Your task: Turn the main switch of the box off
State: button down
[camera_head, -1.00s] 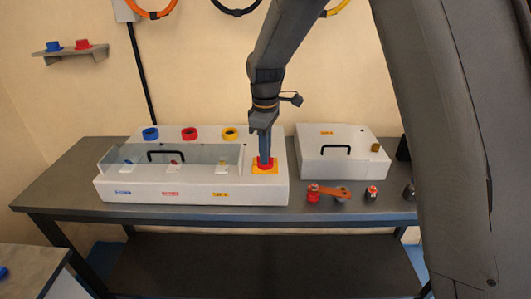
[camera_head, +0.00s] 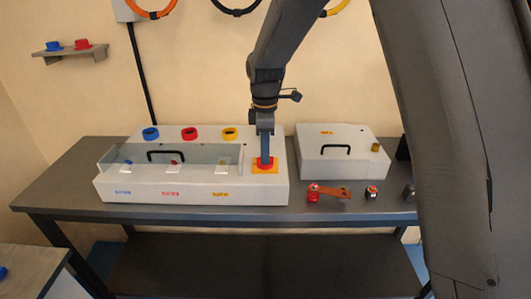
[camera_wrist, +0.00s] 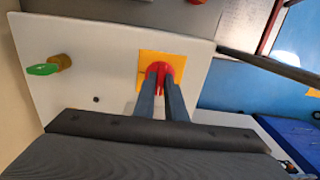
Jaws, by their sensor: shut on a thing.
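The box (camera_head: 140,190) is a long white case on the dark table, with a clear lid over its left part. Its main switch (camera_head: 271,161) is a red knob on a yellow plate at the right end of the top. The switch also shows in the wrist view (camera_wrist: 178,64), where the yellow plate (camera_wrist: 146,59) is around it. My gripper (camera_head: 265,160) points straight down over the switch. In the wrist view my gripper (camera_wrist: 161,72) has its two fingers shut on the red knob, hiding part of it.
A second white box (camera_head: 360,165) with a black handle stands to the right. A green key-like piece (camera_wrist: 43,69) shows in the wrist view. The table's left end is clear.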

jog(key=shift+w+a+r, duration=0.1)
jog(key=c, duration=1.8)
grip_release()
jog(key=shift+r+b, duration=1.1)
jog(key=shift+r, duration=2.75)
jog(key=s+d+f+m, duration=0.5)
jog(key=s+d+m, duration=0.4)
jog(key=s, duration=0.2)
jog(key=s+d+f+m+t, duration=0.1)
jog(key=s+d+f+m, duration=0.4)
jog(key=s+d+m, duration=0.3)
jog(key=s+d, duration=0.1)
jog(key=s, duration=0.3)
jog(key=shift+m, duration=0.4)
